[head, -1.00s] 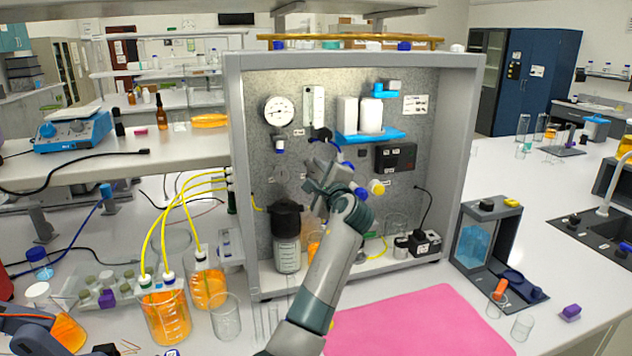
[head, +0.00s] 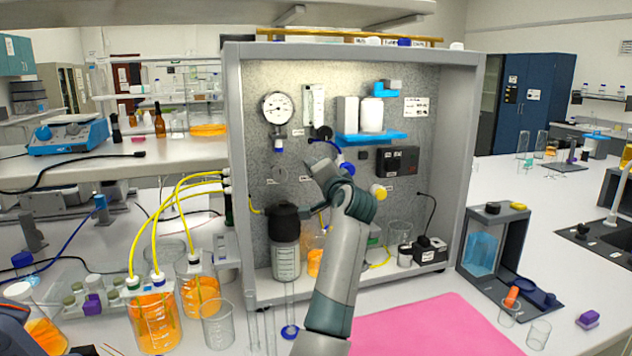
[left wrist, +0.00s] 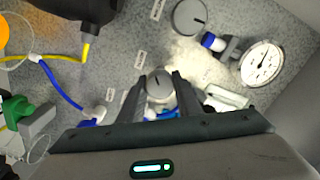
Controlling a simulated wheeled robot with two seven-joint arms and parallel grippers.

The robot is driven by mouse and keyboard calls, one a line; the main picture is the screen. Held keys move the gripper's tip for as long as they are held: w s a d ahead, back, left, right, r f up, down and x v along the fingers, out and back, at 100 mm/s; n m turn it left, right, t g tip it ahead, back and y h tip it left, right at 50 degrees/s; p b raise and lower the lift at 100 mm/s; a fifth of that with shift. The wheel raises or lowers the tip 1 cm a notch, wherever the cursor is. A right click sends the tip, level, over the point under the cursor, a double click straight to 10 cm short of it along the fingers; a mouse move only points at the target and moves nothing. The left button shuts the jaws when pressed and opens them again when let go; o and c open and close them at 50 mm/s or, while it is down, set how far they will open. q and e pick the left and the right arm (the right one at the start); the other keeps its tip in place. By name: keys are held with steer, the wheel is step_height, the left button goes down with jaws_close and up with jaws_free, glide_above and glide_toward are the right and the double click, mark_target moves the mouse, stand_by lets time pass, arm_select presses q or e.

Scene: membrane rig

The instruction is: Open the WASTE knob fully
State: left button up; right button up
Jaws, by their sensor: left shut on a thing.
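A round grey knob (left wrist: 159,82) with a dark pointer mark is on the speckled panel. It sits between the two fingers of my left gripper (left wrist: 159,92) in the left wrist view. The gripper is shut on it. In the head view, my left gripper (head: 322,178) is against the middle of the panel, and my arm hides the knob. A second grey knob (left wrist: 188,17) is free on the panel, and it also shows in the head view (head: 279,174). Small labels stand by the knobs, but I cannot read which says WASTE. My right gripper is not in view.
A pressure gauge (head: 277,108) and a blue shelf (head: 370,138) are on the panel. A black-capped bottle (head: 286,245) stands close left of my arm. Beakers of orange liquid (head: 154,322) stand at the left. A pink mat (head: 440,330) lies clear at the front right.

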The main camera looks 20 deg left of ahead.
arm_select(q)
steer(key=n+b, duration=0.1)
steer(key=n, duration=0.1)
steer(key=n+b, duration=0.1)
steer(key=shift+f+n, duration=0.3)
steer(key=shift+n, duration=0.1)
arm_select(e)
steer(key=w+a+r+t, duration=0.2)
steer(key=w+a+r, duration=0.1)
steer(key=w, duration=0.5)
arm_select(q)
steer(key=shift+n+b, duration=0.85)
steer(key=shift+n, duration=0.05)
steer(key=shift+n+b, duration=0.65)
steer(key=shift+n, duration=0.55)
steer(key=shift+a+r+n+b, duration=0.15)
steer(key=shift+n+b, duration=0.3)
steer(key=shift+n, duration=0.65)
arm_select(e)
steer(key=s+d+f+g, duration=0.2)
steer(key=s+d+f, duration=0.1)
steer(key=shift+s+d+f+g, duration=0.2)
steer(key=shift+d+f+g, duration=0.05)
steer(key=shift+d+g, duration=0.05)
arm_select(q)
steer(key=o, duration=1)
steer(key=shift+o, duration=0.2)
steer(key=shift+r, duration=0.1)
